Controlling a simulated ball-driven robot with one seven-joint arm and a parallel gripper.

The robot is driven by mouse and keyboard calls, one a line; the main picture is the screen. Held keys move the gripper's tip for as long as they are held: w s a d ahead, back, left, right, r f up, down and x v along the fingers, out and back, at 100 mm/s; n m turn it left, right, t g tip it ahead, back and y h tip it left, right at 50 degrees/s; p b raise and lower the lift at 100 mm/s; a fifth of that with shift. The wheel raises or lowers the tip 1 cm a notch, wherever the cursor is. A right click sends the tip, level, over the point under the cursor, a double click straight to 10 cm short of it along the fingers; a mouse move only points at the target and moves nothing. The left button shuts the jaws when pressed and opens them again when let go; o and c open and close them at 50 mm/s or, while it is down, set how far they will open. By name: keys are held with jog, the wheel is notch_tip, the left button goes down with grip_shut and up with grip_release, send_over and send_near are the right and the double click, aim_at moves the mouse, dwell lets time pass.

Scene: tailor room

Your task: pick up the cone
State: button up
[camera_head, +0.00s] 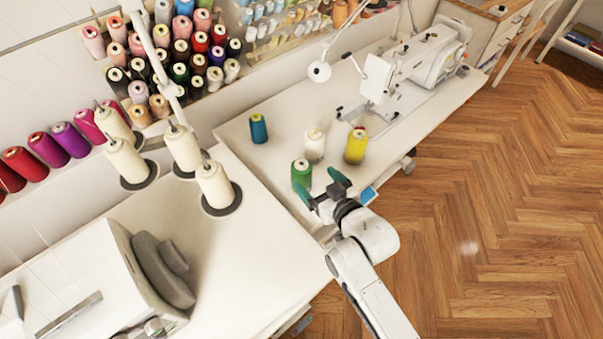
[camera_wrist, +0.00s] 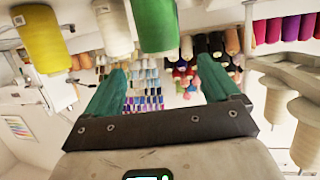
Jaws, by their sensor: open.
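Several thread cones stand on the white sewing table: a green cone (camera_head: 301,174), a white cone (camera_head: 314,145), a yellow cone (camera_head: 356,146) and a blue cone (camera_head: 259,129). The frames do not show which one the task means. My gripper (camera_head: 322,191) is open and empty at the table's near edge, closest to the green cone. In the wrist view its two green fingers (camera_wrist: 160,82) are spread apart with nothing between them. There the green cone (camera_wrist: 157,24), white cone (camera_wrist: 113,28) and yellow cone (camera_wrist: 41,38) show beyond the fingers at the top.
A sewing machine (camera_head: 437,55) stands at the table's far end, with a lamp (camera_head: 319,71) near it. Large cream cones (camera_head: 215,185) stand on the left machine table (camera_head: 240,260). A rack of coloured spools (camera_head: 200,45) hangs behind. The wooden floor (camera_head: 500,200) at right is clear.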

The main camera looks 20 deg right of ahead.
aim_at(301, 160)
jog(key=shift+p+x, duration=0.55)
jog(key=shift+x, duration=3.85)
jog(key=shift+f, duration=0.15)
jog(key=shift+c, duration=0.4)
jog(key=c, duration=1.2)
jog(key=shift+r, duration=0.2)
jog(key=shift+r, duration=0.2)
notch_tip(301, 160, up, 2)
jog(key=s+d+r, duration=0.1)
jog(key=s+r, duration=0.2)
jog(key=s, duration=0.1)
jog(key=s+d+r+b, duration=0.1)
jog(key=s+d+r, duration=0.1)
jog(key=s+r, duration=0.2)
jog(key=s+d+r, duration=0.2)
jog(key=s+r, duration=0.1)
jog(key=s, duration=0.2)
jog(key=shift+s+r+b, duration=0.1)
jog(key=shift+r+b, duration=0.05)
jog(key=shift+b, duration=0.15)
